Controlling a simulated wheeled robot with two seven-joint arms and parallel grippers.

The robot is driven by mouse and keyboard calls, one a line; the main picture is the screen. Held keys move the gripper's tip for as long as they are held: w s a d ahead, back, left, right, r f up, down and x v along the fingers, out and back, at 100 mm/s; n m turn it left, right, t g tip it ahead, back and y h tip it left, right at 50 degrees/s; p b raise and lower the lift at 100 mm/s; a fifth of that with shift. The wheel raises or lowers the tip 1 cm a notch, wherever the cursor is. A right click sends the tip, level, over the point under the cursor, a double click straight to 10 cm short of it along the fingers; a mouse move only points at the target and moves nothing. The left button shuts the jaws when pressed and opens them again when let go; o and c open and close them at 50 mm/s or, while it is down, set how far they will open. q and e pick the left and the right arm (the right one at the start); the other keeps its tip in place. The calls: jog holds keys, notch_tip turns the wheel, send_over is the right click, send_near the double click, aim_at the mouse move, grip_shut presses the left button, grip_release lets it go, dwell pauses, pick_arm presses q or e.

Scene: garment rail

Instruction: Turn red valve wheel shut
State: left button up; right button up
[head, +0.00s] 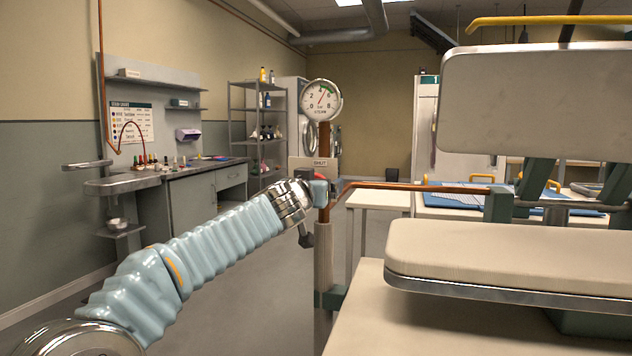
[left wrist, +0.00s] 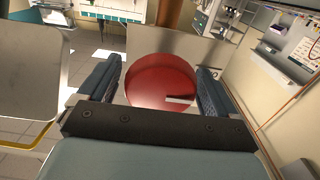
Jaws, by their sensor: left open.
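The red valve wheel (left wrist: 158,78) is a round red disc with a pale mark near its lower right in the left wrist view. My left gripper (left wrist: 160,68) is open, with one dark finger on each side of the wheel. Whether the fingers touch its rim cannot be told. In the head view only a small red part of the wheel (head: 303,174) shows behind my left wrist, beside the copper steam pipe (head: 325,140). A plate marked SHUT (head: 320,163) sits just above it. My right gripper is not in view.
A round steam gauge (head: 322,100) tops the pipe, its needle pointing up and right. A padded pressing machine (head: 500,250) fills the right side. A grey workbench (head: 190,195) and a shelf rack (head: 258,130) stand at the back left. Floor is clear behind my left arm.

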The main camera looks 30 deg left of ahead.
pick_arm(q)
jog(key=c, duration=0.9)
jog(key=shift+c, duration=0.2)
jog(key=shift+m, duration=0.5)
jog(key=m, duration=0.5)
jog(key=m+b, duration=0.1)
jog(key=m, duration=1)
jog(key=shift+w+d+f+m, duration=0.1)
jog(key=shift+d+f+m, duration=0.2)
jog(key=shift+m, duration=0.4)
